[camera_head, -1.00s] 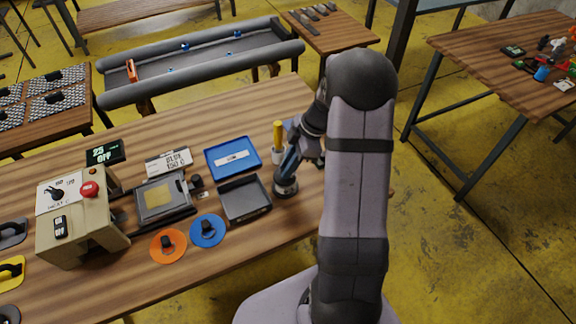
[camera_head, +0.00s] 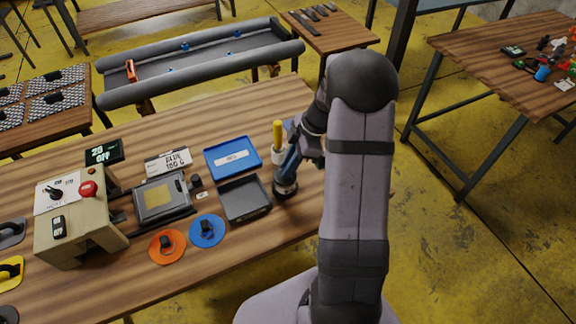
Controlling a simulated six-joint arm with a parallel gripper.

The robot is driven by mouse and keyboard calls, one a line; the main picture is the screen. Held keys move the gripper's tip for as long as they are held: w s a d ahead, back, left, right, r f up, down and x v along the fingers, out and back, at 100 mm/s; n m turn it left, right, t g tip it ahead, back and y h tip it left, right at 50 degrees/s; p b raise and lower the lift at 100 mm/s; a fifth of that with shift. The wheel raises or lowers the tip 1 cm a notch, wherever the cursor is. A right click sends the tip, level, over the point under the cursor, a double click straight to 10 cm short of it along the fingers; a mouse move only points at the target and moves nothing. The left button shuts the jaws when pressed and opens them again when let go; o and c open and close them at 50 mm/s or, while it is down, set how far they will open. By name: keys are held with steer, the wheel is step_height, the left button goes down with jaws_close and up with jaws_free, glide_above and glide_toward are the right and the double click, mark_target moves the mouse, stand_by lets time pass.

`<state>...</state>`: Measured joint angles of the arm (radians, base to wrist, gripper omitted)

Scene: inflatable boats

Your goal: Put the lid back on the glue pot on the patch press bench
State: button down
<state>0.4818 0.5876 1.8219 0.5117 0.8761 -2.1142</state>
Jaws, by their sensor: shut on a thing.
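My gripper (camera_head: 297,145) is at the right end of the bench, beyond my forearm, which hides much of it. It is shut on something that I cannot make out. A white pot (camera_head: 277,155) with a yellow handle upright in it stands just left of my gripper; I cannot tell if it is the glue pot. A dark round base with a slanted blue-grey body (camera_head: 285,187) is just below my gripper in the picture. I cannot make out the lid. A small green patch shows beside my forearm, too hidden to name.
On the wooden bench (camera_head: 235,262), left of my gripper, are a blue tray (camera_head: 232,157), a dark tray (camera_head: 243,199), a flat press (camera_head: 160,197), blue (camera_head: 207,231) and orange (camera_head: 167,246) discs with knobs, and a beige control box (camera_head: 75,225). The bench's far strip is bare.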

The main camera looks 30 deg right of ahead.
stand_by(0.3)
steer(key=c, duration=1.1)
jaws_free()
steer(key=shift+r, duration=0.15)
steer(key=shift+r+p, duration=1.9)
steer(key=shift+r, duration=1.5)
jaws_close()
steer(key=shift+f+b, duration=2.9)
steer(key=shift+f, duration=0.2)
